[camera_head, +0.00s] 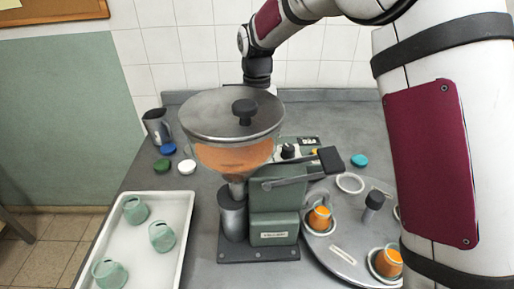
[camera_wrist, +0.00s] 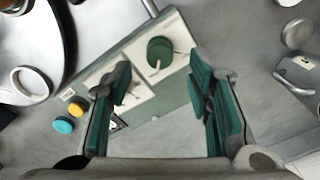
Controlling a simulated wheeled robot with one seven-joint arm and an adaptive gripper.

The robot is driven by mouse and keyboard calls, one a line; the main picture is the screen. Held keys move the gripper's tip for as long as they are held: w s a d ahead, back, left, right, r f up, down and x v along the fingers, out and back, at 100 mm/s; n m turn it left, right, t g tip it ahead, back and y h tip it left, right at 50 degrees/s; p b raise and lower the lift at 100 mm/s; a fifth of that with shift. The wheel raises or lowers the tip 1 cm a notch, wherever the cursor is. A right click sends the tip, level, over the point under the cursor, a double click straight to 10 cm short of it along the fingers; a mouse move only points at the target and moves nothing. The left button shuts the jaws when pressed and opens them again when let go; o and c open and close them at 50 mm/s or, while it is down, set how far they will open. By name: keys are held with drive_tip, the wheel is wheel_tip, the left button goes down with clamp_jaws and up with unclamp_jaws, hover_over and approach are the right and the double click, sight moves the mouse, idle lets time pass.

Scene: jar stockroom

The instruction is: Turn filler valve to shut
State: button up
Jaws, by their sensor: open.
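The filler machine (camera_head: 272,205) is a green block with an orange-filled hopper (camera_head: 235,152) under a grey lid. A long lever with a black handle (camera_head: 330,160) reaches out to its right. In the wrist view, a round dark green knob (camera_wrist: 159,50) with a pale pointer line sits on a white plate of the machine. I take it for the valve; no setting label is readable. My gripper (camera_wrist: 160,85) is open, its green-padded fingers on either side of the knob in the picture, with no contact visible. In the head view the hopper hides my gripper.
A turntable (camera_head: 340,250) with orange-filled jars stands at the right. A white tray (camera_head: 180,208) with several green jars is at the left. A grey jug (camera_head: 157,126) and loose coloured lids (camera_head: 162,166) lie behind it.

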drive_tip(key=shift+f, duration=2.65)
clamp_jaws()
